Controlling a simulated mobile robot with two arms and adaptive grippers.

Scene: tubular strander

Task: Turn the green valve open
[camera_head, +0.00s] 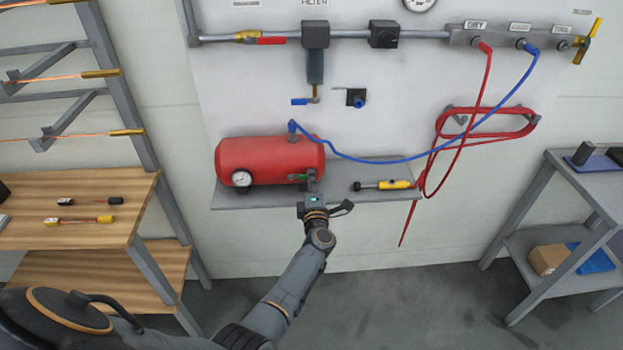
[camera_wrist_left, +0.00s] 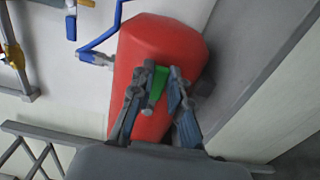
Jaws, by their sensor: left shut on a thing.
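The green valve (camera_head: 297,177) is a small green handle at the lower right end of a red tank (camera_head: 262,160), which lies on a grey wall shelf. My left gripper (camera_head: 313,181) reaches up to it from below, at the shelf's front edge. In the left wrist view, the green handle (camera_wrist_left: 156,86) stands between the two fingers of my left gripper (camera_wrist_left: 158,76), which is shut on it. The red tank fills the space behind the fingers. The valve's body is mostly hidden. My right gripper is not in view.
A round gauge (camera_head: 241,179) sits on the tank's front left. A blue hose (camera_head: 380,160) runs from the tank's top to the right. A yellow-black tool (camera_head: 385,184) lies on the shelf (camera_head: 340,194) right of my gripper. A wooden bench (camera_head: 120,215) stands at left.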

